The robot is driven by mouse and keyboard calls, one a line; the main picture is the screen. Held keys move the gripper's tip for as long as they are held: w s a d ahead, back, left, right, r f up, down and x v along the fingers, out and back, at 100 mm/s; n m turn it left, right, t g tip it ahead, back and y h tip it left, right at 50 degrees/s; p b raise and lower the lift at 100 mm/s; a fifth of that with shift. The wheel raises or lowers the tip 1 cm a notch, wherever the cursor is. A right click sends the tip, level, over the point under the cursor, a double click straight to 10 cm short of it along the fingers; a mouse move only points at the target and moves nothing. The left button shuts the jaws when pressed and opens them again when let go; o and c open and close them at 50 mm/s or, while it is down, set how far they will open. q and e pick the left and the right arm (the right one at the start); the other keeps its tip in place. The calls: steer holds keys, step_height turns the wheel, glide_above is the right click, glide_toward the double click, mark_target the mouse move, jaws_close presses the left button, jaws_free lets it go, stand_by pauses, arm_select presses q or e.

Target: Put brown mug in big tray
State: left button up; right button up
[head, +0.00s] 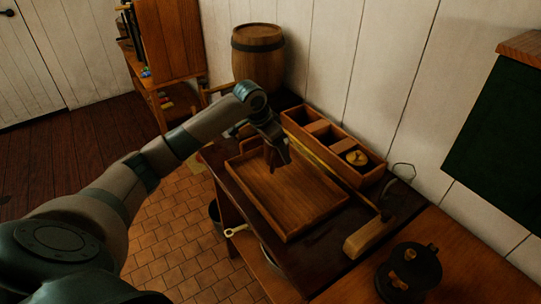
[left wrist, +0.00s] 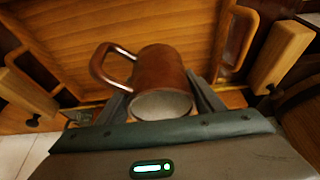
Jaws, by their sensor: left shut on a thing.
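The brown mug (left wrist: 160,70) has its handle to the left and a pale opening facing the camera in the left wrist view. My left gripper (head: 275,142) is shut on it, with one finger on each side. In the head view the mug is small, dark and mostly hidden by the gripper. The big tray (head: 290,233) is a wooden tray with low walls and handles, lying on the dark counter. The tray floor (left wrist: 100,30) looks empty. My right gripper is out of view.
A wooden box with compartments (head: 372,177) stands along the tray's right side, with a brass-coloured thing in one compartment. A wooden block with a handle (head: 366,235) and a dark grinder-like thing (head: 408,272) are nearer. A barrel (head: 258,55) stands behind.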

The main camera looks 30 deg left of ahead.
arm_select(q)
steer(key=shift+w+a+f+p, duration=0.2)
steer(key=shift+a+f, duration=0.35)
steer(key=shift+a, duration=0.3)
steer(key=shift+w+a+f+p, duration=0.2)
steer(key=shift+a+f, duration=0.3)
steer(key=shift+a, duration=0.3)
step_height(320, 180, down, 3)
steer(key=shift+f+p, duration=0.2)
steer(key=shift+p, duration=0.65)
steer(key=shift+f, duration=0.25)
steer(key=shift+f, duration=0.2)
steer(key=o, duration=1.2)
steer(key=shift+c, duration=0.2)
